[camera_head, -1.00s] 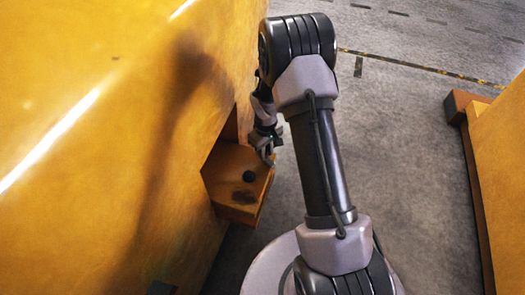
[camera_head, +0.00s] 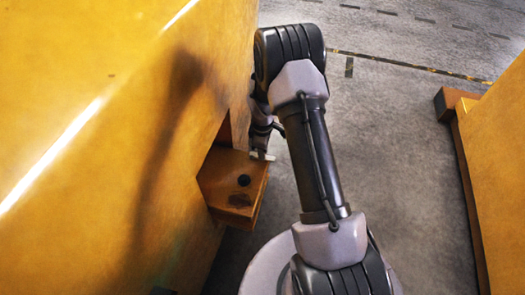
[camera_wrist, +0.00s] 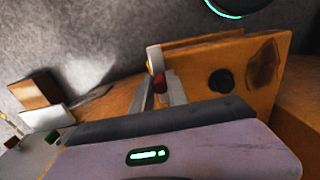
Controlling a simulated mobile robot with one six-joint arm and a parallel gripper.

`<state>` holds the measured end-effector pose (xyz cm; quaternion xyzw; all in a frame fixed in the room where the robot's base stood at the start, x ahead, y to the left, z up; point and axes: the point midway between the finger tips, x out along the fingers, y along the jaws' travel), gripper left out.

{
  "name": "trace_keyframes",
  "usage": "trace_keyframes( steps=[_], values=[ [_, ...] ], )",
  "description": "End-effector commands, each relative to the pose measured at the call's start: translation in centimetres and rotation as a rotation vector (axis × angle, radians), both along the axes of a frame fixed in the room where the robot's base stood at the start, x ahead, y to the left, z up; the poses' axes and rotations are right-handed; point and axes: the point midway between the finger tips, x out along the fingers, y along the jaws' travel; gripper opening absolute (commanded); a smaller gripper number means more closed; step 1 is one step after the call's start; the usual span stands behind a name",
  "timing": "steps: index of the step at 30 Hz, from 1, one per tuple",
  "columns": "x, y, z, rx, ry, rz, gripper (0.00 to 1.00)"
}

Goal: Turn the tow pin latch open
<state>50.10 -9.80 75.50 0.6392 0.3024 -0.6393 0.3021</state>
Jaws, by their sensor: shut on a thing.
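The tow pin latch shows in the wrist view as a small part with a red end (camera_wrist: 160,84) and a grey bar, at the edge of an orange bracket (camera_wrist: 262,75). My gripper (camera_wrist: 160,93) is shut on the red part, one finger on each side. A round black pin head (camera_wrist: 221,81) sits in the bracket face, to the right of the fingers. In the head view my gripper (camera_head: 262,153) is at the far right corner of the bracket (camera_head: 222,178), beyond the black pin head. The latch is too small and hidden there to judge its angle.
A large yellow casting (camera_head: 90,120) fills the left, with the bracket projecting from a recess in it. Another yellow block (camera_head: 497,150) stands at the right. Bare grey floor (camera_head: 390,140) lies between them. A dark stain (camera_head: 240,200) marks the bracket top.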

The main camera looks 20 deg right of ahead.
Motion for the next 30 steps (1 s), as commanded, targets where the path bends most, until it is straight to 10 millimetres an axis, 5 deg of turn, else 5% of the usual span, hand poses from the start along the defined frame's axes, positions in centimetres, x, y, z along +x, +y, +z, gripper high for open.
trace_keyframes(
  steps=[13, 14, 17, 26, 30],
  values=[
    [0.1, 0.0, 0.1, -0.001, -0.003, 0.010, 0.00],
    [0.1, -0.1, 0.1, -0.001, -0.003, 0.010, 0.23],
    [0.1, 0.0, 0.0, -0.001, -0.003, 0.010, 0.41],
    [0.1, 0.0, 0.1, -0.001, -0.001, 0.009, 0.41],
    [0.1, 0.0, 2.1, 0.000, -0.002, 0.008, 0.41]
  ],
)
